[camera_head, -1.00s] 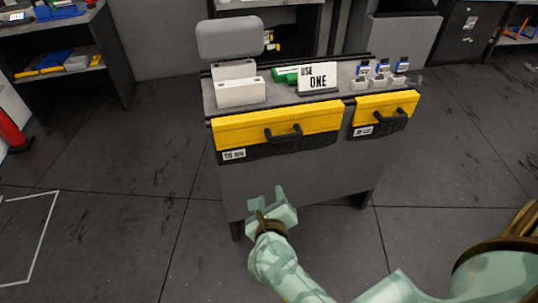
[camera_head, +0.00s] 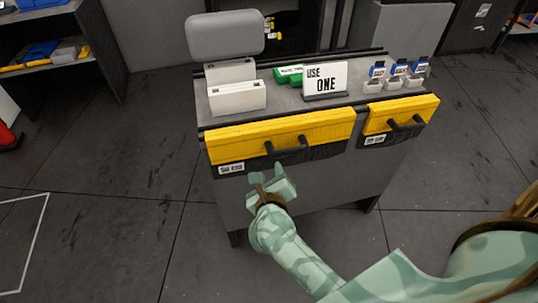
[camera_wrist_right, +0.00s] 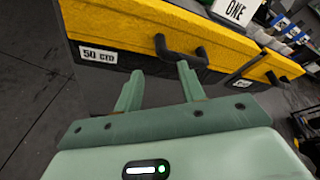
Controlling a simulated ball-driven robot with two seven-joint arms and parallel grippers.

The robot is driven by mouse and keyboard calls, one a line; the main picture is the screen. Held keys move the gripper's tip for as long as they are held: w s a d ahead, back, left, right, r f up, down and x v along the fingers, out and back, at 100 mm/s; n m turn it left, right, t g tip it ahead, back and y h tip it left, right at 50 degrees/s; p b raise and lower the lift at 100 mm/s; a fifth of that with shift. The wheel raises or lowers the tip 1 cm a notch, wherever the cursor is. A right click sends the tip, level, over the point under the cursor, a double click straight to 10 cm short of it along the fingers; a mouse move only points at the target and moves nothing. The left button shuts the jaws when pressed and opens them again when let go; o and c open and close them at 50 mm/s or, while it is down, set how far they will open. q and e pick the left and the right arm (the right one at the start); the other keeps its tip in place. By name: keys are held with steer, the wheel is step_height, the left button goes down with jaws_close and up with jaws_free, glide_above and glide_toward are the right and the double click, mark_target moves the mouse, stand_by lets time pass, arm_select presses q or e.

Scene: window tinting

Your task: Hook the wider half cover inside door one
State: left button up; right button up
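The wider half cover (camera_head: 235,137) is a yellow bar with a black lower part, hung along the left of the cart's front. Its black handle (camera_head: 288,151) sticks out. Its white label (camera_wrist_right: 97,57) reads "50 cm" in the right wrist view. The narrower cover (camera_head: 400,112) hangs to its right. My right gripper (camera_head: 268,180) is open and empty, just below and in front of the wider cover's handle. In the right wrist view my two fingers (camera_wrist_right: 158,80) stand apart, pointing at the handle (camera_wrist_right: 180,54), with nothing between them. My left gripper and the door are out of view.
The grey cart (camera_head: 310,195) carries a white holder (camera_head: 237,97), a green roll (camera_head: 289,74), a "USE ONE" sign (camera_head: 326,79) and several small blue-capped bottles (camera_head: 398,69). A shelf (camera_head: 95,75) stands at the left. The floor around the cart is clear.

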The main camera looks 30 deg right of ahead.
mark_target(269, 149)
steer(key=b+x, duration=0.3)
steer(key=x, duration=0.9)
steer(key=shift+w+d+f, duration=0.1)
steer(key=shift+w+f, duration=0.15)
steer(key=shift+w+d, duration=0.2)
steer(key=shift+w, duration=0.15)
jaws_close()
steer(key=shift+r+p, duration=1.15)
steer(key=shift+r, duration=0.3)
